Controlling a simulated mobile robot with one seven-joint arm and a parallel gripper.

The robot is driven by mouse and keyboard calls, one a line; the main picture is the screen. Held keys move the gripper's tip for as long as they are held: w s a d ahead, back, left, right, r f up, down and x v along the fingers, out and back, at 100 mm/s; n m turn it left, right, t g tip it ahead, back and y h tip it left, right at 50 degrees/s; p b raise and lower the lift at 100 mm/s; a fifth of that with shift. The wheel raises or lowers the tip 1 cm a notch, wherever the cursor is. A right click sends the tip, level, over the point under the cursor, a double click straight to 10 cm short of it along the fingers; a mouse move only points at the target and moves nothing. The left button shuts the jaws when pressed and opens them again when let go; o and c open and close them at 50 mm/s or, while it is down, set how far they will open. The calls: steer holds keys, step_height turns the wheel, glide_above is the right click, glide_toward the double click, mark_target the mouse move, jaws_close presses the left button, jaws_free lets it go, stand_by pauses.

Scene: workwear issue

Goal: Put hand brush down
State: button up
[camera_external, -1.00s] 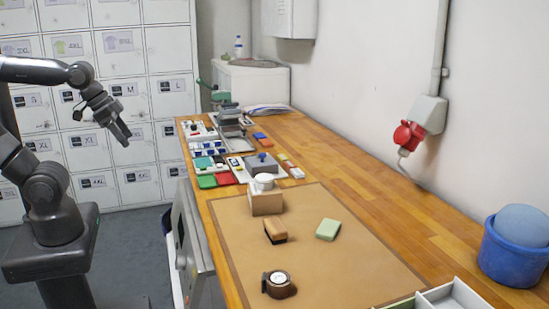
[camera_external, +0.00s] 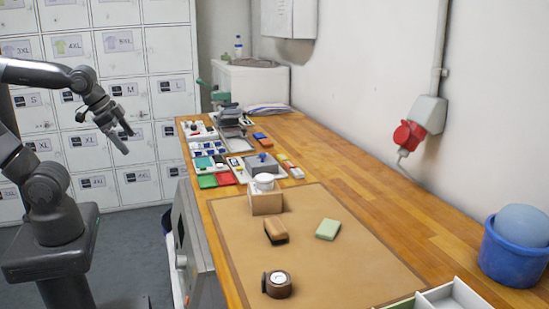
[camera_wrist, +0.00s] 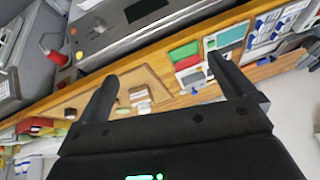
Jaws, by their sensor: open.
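The hand brush (camera_external: 276,231), a brown wooden block with a dark underside, lies on the tan mat (camera_external: 330,270) on the workbench. It is left of a pale green block (camera_external: 328,229) and apart from it. My gripper (camera_external: 122,140) is in the air left of the bench, well away from the brush and pointing down. In the wrist view my gripper (camera_wrist: 165,85) has its two black fingers spread, with nothing between them. The mat's objects are small in that view, and I cannot surely pick out the brush there.
A wooden block with a white round top (camera_external: 265,190) and a dark brown item with a round dial (camera_external: 277,284) stand on the mat. Trays and coloured parts fill the bench's far end. A blue bucket (camera_external: 513,252) stands at right. The mat's right side is clear.

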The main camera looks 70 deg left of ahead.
mark_target(283, 226)
steer(key=w+d+f+m+t+y, duration=0.1)
steer(key=w+d+m+y, duration=0.2)
steer(key=w+m, duration=0.6)
steer(key=w+d+f+m+t+y, duration=0.25)
steer(key=w+m, duration=0.45)
steer(key=w, duration=0.4)
steer(key=w+d+f+m+t+h, duration=0.1)
steer(key=w+d+f+m+h, duration=0.1)
steer(key=d+m, duration=0.4)
steer(key=w+d+f+m+t+h, duration=0.2)
steer(key=w+d+f+m, duration=0.2)
steer(key=d, duration=0.8)
steer(key=w+d+f+m+t+h, duration=0.1)
steer(key=w+d+f+m+h, duration=0.1)
steer(key=d+f+m, duration=0.3)
steer(key=shift+w+d+m+t, duration=0.15)
steer(key=shift+w+d+m, duration=0.1)
steer(key=shift+d+m, duration=0.7)
steer(key=shift+w+d+m+t, duration=0.1)
steer(key=shift+w+d+m, duration=0.1)
steer(key=shift+d+m, duration=0.7)
steer(key=shift+h, duration=0.25)
steer(key=x, duration=0.4)
steer(key=shift+w+d+f, duration=0.15)
steer(key=shift+w+d, duration=0.1)
steer(key=shift+d, duration=0.05)
steer(key=shift+x, duration=3.1)
